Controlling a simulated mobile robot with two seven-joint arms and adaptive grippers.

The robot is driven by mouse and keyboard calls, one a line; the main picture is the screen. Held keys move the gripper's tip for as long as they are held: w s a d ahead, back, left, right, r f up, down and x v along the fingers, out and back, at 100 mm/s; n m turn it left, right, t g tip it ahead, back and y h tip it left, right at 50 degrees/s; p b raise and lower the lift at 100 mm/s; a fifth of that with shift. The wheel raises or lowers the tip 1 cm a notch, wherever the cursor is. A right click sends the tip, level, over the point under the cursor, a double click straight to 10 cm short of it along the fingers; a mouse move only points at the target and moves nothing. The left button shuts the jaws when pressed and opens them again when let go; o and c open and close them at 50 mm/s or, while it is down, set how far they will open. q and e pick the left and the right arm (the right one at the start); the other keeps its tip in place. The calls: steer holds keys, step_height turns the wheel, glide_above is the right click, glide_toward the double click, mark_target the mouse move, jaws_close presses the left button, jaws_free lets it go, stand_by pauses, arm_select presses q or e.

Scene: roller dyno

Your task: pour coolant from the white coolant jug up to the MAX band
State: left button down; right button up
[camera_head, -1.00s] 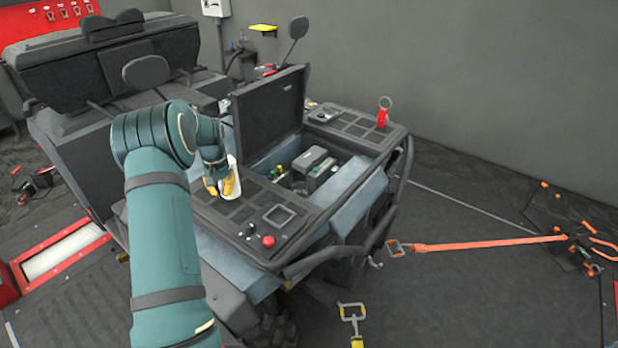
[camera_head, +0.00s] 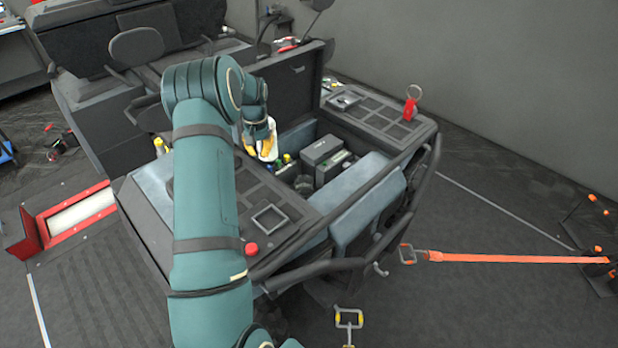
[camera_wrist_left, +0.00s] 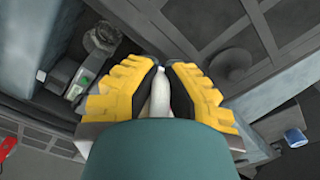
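My left gripper (camera_head: 259,143) has yellow fingers and is at the near-left edge of the vehicle's open bay. In the left wrist view its fingers (camera_wrist_left: 160,85) are closed around a white piece, the white coolant jug (camera_wrist_left: 160,100). Little of the jug (camera_head: 268,150) shows in the head view; the fingers and arm cover the rest. It is above or just beside the bay, but I cannot tell the exact height. Small yellow and green caps (camera_head: 287,158) are in the bay below right of the jug. No MAX band can be made out. My right gripper is not in view.
The raised black lid (camera_head: 290,90) stands behind the bay. A grey box (camera_head: 322,150) sits inside the bay. A red button (camera_head: 251,249) and square frame (camera_head: 270,218) are on the near deck. A red ringed tag (camera_head: 410,107) stands on the far deck.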

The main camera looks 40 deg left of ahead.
mark_target(274, 158)
arm_select(q)
steer(key=shift+s+d+r, duration=0.1)
steer(key=shift+s, duration=0.05)
steer(key=shift+w+d+f+y, duration=0.2)
steer(key=shift+d+f+y, duration=0.1)
steer(key=shift+y, duration=0.2)
steer(key=shift+w+d+f+g+y+b, duration=0.1)
steer(key=shift+d+f+g+y+b, duration=0.05)
steer(key=shift+f+g+y+b, duration=0.4)
steer(key=shift+w+d+r+g+y+b, duration=0.25)
steer(key=shift+d+r+y+b, duration=0.15)
steer(key=shift+y, duration=0.35)
steer(key=shift+w+d+f+g+y+b, duration=0.15)
steer(key=shift+d+f+g+y+b, duration=0.2)
steer(key=shift+f+y+b, duration=0.35)
steer(key=shift+w+d+f+g+y+b, duration=0.1)
steer(key=shift+d+g+y+b, duration=0.1)
steer(key=shift+g+y+b, duration=0.7)
steer(key=shift+w+d+f+g+y+b, duration=0.15)
steer(key=shift+d+g+y+b, duration=0.1)
steer(key=shift+y, duration=1.2)
steer(key=shift+w+d+f+g+y+b, duration=0.15)
steer(key=shift+g+y+b, duration=0.45)
steer(key=shift+y, duration=0.55)
